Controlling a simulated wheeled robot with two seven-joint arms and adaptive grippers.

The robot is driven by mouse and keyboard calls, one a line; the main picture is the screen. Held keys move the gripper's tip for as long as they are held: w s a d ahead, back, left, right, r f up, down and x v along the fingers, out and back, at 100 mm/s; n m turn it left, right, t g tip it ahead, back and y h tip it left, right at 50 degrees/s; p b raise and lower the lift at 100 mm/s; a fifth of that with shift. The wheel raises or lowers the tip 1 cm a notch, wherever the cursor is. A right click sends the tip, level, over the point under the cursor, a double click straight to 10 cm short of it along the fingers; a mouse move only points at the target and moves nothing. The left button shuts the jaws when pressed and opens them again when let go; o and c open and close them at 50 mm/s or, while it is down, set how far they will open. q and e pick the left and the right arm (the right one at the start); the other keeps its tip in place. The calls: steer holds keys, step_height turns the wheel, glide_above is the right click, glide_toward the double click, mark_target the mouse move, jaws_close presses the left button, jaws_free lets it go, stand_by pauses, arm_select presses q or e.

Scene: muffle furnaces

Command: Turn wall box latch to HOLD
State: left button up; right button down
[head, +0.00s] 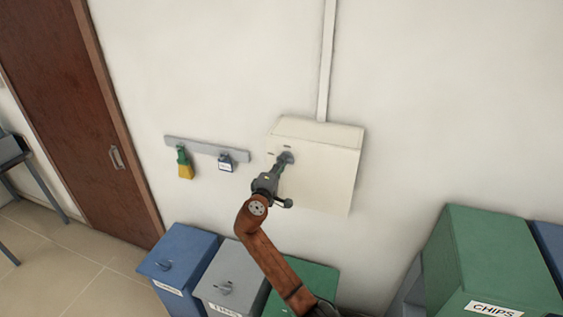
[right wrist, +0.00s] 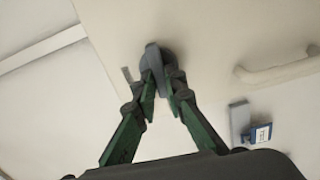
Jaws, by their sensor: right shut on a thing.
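The cream wall box (head: 325,170) is fixed to the white wall, with a conduit running up from its top. Its dark grey latch (head: 287,157) sits on the upper left of the front face. In the right wrist view the latch (right wrist: 154,58) is between my right fingertips, which are closed on it. My right gripper (head: 281,163) reaches up to it from below; it also shows in the right wrist view (right wrist: 164,88). Small markings beside the latch are too small to read. My left gripper is not in view.
A grey wall rail (head: 206,148) left of the box holds a green-and-yellow item (head: 184,164) and a small blue-and-white padlock-like tag (head: 226,162). Blue (head: 180,257), grey (head: 232,277) and green bins stand below. A pale handle (right wrist: 278,70) is on the box face.

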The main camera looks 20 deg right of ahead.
steer(key=shift+n, duration=0.4)
steer(key=c, duration=2)
jaws_free()
steer(key=shift+a, duration=0.1)
steer(key=v, duration=1.2)
